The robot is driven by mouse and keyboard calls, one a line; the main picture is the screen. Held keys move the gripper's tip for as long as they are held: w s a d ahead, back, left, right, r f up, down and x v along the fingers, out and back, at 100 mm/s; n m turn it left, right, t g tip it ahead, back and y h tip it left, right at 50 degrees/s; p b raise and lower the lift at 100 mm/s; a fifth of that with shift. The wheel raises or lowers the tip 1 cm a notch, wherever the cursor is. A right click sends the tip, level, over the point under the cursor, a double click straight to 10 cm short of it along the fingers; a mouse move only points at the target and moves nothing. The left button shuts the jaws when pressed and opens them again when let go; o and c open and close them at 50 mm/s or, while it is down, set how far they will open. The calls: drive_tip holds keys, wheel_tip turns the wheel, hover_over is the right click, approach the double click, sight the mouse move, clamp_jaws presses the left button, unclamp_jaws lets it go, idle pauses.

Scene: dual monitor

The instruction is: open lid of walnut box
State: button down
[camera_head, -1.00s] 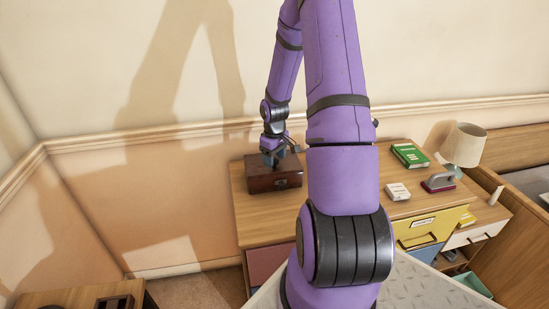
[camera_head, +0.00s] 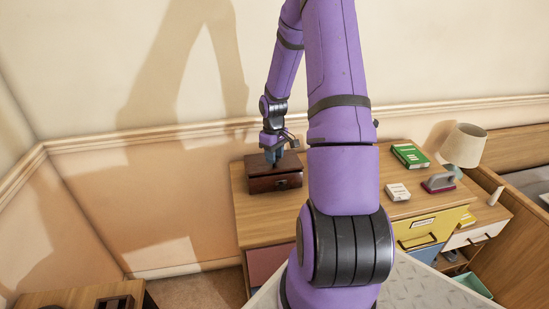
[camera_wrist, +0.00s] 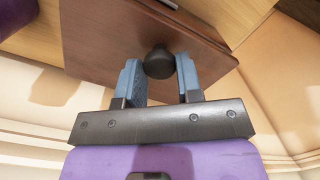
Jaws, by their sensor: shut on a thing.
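The walnut box (camera_head: 290,182) is dark brown and stands at the left end of the wooden desk. Its brown lid (camera_wrist: 105,38) fills the upper middle of the wrist view and carries a dark round knob (camera_wrist: 158,62). My gripper (camera_wrist: 160,72) is shut on this knob, with one blue-grey finger on each side of it. In the head view my gripper (camera_head: 275,162) points down onto the box top and hides the knob. I cannot tell whether the lid is raised at all.
The desk top (camera_head: 345,190) also holds a green book (camera_head: 410,155), a small white box (camera_head: 397,192) and a dark red and grey object (camera_head: 439,183), all right of my arm. A lamp (camera_head: 465,145) stands farther right. The wall is close behind the box.

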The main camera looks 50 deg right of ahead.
drive_tip(key=shift+w+d+r+g+y, duration=0.25)
drive_tip(key=shift+w+r+g+y, duration=0.1)
drive_tip(key=shift+r+g, duration=0.1)
drive_tip(key=shift+w+d+r+g+y, duration=0.25)
drive_tip(key=shift+r+g+y, duration=0.1)
drive_tip(key=shift+r+g, duration=0.1)
drive_tip(key=w+d+r, duration=0.2)
drive_tip(key=w+d, duration=0.4)
drive_tip(key=w, duration=0.1)
drive_tip(key=shift+w+r, duration=0.25)
drive_tip(key=shift+r, duration=0.15)
drive_tip(key=shift+d, duration=0.1)
drive_tip(key=c, duration=0.8)
unclamp_jaws()
drive_tip(key=shift+s+d+f, duration=0.1)
drive_tip(key=shift+a, duration=0.2)
